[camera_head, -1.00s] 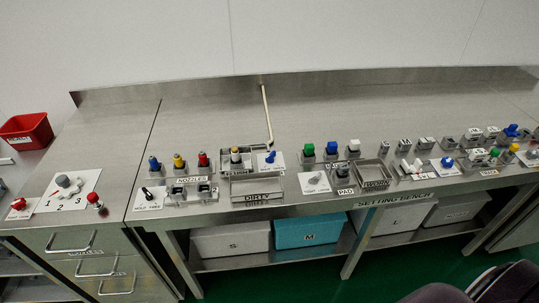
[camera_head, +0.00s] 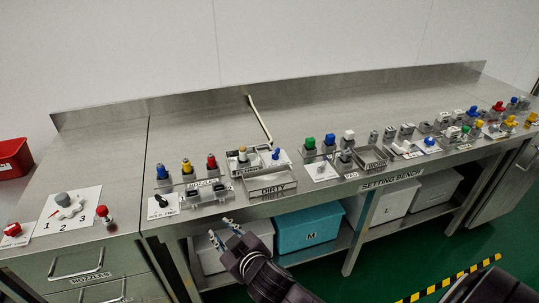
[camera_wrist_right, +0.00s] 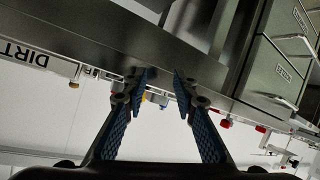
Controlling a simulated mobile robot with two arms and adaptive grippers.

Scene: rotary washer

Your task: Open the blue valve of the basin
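The blue valve (camera_head: 276,153) is a small blue knob on a white plate beside the basin (camera_head: 243,168) on the steel bench. A pale spout pipe (camera_head: 260,118) stands behind the basin. My right gripper (camera_head: 224,232) is in front of the bench's front edge, below and to the left of the valve, apart from it. In the right wrist view my right gripper (camera_wrist_right: 160,82) has its two blue-padded fingers spread with nothing between them. The valve cannot be made out in that view. My left gripper is not in view.
The DIRTY tray (camera_head: 270,193) lies in front of the basin. Coloured nozzles (camera_head: 187,169) stand to its left, and green and blue pieces (camera_head: 310,145) to its right. Boxes, including a teal one (camera_head: 306,230), sit on the shelf below. The bench's back is mostly clear.

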